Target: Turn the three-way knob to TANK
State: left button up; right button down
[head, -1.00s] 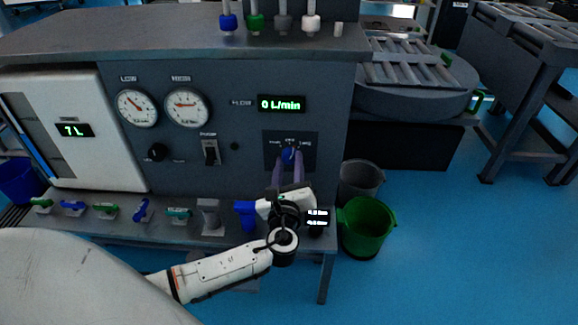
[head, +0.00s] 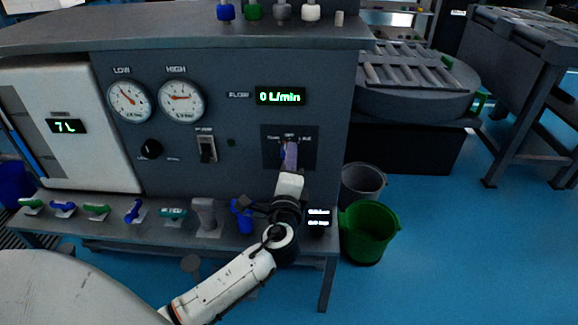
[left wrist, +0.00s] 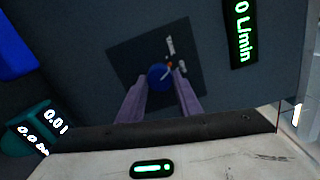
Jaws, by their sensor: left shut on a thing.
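The blue three-way knob (left wrist: 159,77) sits on a dark square plate (head: 304,158) on the front of the grey panel. The plate has a position label at left, OFF at the top and another at right; the side labels are blurred. My left gripper (head: 289,147) is at the knob, its purple fingers shut on it. In the left wrist view the fingers (left wrist: 160,84) stand on either side of the knob, and a white and orange mark shows beside it. The head view hides most of the knob behind the fingers. My right gripper is not in view.
The flow display (head: 280,96) reads 0 L/min above the plate. Two round gauges, a small black knob (head: 151,149) and a switch (head: 206,149) are to the left. Several coloured handles line the shelf below. A green bucket (head: 368,232) stands at right.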

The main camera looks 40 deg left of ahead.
pick_arm(q)
jog(key=shift+n+b, duration=1.25)
jog(key=shift+n, duration=0.95)
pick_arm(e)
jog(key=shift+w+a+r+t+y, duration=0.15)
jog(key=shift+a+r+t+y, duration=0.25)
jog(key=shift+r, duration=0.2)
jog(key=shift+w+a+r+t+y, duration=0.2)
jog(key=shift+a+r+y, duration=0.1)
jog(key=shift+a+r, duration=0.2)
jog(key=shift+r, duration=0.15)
pick_arm(q)
jog(key=o, duration=1)
jog(key=shift+o, duration=0.2)
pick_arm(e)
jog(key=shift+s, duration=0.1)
